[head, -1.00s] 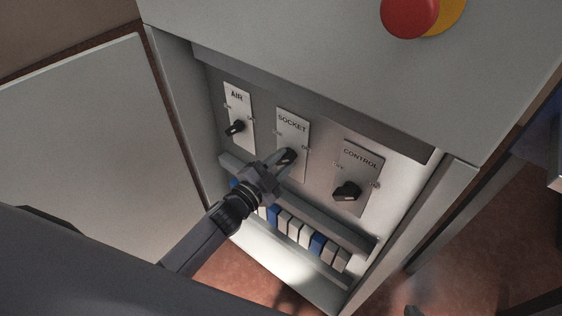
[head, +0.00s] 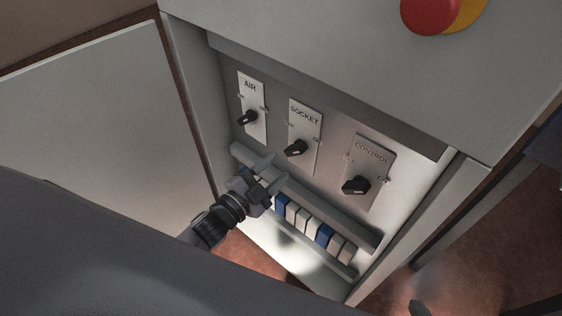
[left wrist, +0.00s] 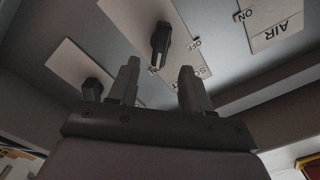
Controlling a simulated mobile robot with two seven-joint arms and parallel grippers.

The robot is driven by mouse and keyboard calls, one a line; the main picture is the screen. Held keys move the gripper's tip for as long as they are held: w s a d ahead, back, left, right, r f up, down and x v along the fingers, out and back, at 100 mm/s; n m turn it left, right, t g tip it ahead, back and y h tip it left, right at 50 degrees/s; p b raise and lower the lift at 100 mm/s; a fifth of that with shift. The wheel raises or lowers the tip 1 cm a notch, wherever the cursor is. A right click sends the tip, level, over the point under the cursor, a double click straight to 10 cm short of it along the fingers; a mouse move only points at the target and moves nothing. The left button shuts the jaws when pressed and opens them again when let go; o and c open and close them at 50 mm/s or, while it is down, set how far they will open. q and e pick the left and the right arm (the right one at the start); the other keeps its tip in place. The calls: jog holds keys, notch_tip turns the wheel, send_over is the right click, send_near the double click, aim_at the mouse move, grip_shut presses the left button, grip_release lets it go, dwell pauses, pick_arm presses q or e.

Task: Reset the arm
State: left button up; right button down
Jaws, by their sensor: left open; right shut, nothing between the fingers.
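My left gripper (head: 275,172) is open and empty in the head view, in front of the recessed panel, below and left of the SOCKET switch (head: 296,148). No contact with the switch shows. The black AIR switch (head: 247,118) is to the left and the CONTROL switch (head: 355,185) to the right, each on a white plate. In the left wrist view the two fingers (left wrist: 158,85) stand apart with nothing between them, and the SOCKET knob (left wrist: 160,45) shows beyond them. A small grey tip at the bottom edge of the head view seems to be my right gripper (head: 420,308); most of it is hidden.
A row of white, blue and grey breakers (head: 309,223) runs below the switches, under a grey rail (head: 320,205). The open cabinet door (head: 95,110) is on the left. A red button (head: 430,12) is at the top. The cabinet side wall (head: 410,225) bounds the recess at right.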

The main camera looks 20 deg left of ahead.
pick_arm(q)
jog(key=shift+s, duration=0.2)
dwell(0.4)
jog(key=s+a+f+n+g+y+p, duration=0.1)
jog(key=s+n+g+y+p, duration=0.3)
jog(key=s, duration=1.3)
jog(key=a+n+g+p, duration=0.1)
jog(key=n+g+p, duration=0.1)
jog(key=n+p, duration=0.2)
jog(key=shift+a+n+g, duration=0.2)
jog(key=shift+n+g, duration=0.1)
jog(key=shift+n, duration=1.1)
jog(key=shift+c, duration=0.6)
jog(key=shift+s, duration=0.1)
